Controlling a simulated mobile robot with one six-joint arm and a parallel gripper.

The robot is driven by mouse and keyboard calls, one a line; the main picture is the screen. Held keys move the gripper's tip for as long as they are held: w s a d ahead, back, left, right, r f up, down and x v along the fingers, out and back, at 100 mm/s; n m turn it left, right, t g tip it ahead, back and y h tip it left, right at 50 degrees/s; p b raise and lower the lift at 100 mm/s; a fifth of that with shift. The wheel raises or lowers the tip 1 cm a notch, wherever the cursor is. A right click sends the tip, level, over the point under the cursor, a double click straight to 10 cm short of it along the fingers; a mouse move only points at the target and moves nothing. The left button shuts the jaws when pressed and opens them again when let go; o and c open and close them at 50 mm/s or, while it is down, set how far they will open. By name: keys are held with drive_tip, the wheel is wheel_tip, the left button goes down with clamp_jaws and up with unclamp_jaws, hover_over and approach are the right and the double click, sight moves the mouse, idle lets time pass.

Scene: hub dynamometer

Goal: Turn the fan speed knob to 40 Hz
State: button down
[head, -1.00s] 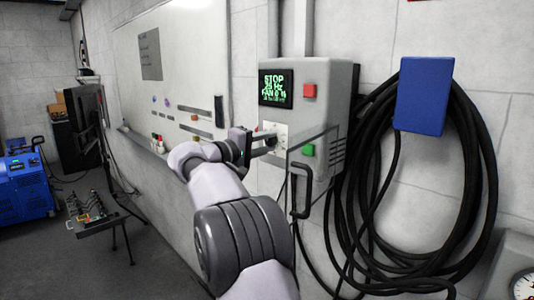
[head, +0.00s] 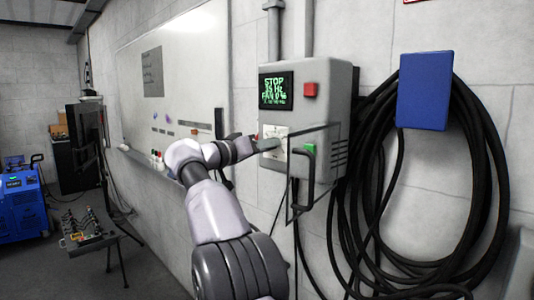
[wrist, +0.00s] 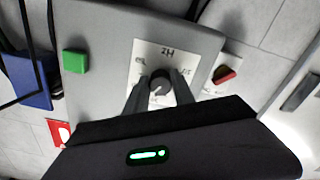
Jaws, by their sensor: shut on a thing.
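The grey control box (head: 335,105) is on the wall in the head view. The dark round knob (wrist: 160,79) sits on a white dial plate (wrist: 165,50) marked Hz in the wrist view. My gripper (wrist: 160,89) is shut on the knob, one finger on each side. In the head view my gripper (head: 268,145) reaches the dial plate and hides the knob.
A red button (head: 310,90) and a green button (head: 310,148) are near the dial. A clear hinged cover with a black handle (head: 304,182) stands out beside it. Black hose coils (head: 480,170) hang under a blue box (head: 424,90) to the right.

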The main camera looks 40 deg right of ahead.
drive_tip(key=m+b, duration=0.1)
drive_tip(key=m, duration=0.4)
drive_tip(key=shift+f+b, duration=0.1)
drive_tip(key=shift+b, duration=0.3)
drive_tip(key=shift+m, duration=0.3)
drive_tip(key=c, duration=1.1)
unclamp_jaws()
drive_tip(key=shift+o, duration=0.2)
drive_tip(key=shift+a, duration=0.1)
drive_tip(key=s+a+p, duration=0.1)
drive_tip(key=a, duration=1.6)
drive_tip(key=shift+s+p, duration=0.15)
drive_tip(key=shift+p, duration=0.15)
drive_tip(key=shift+a, duration=0.1)
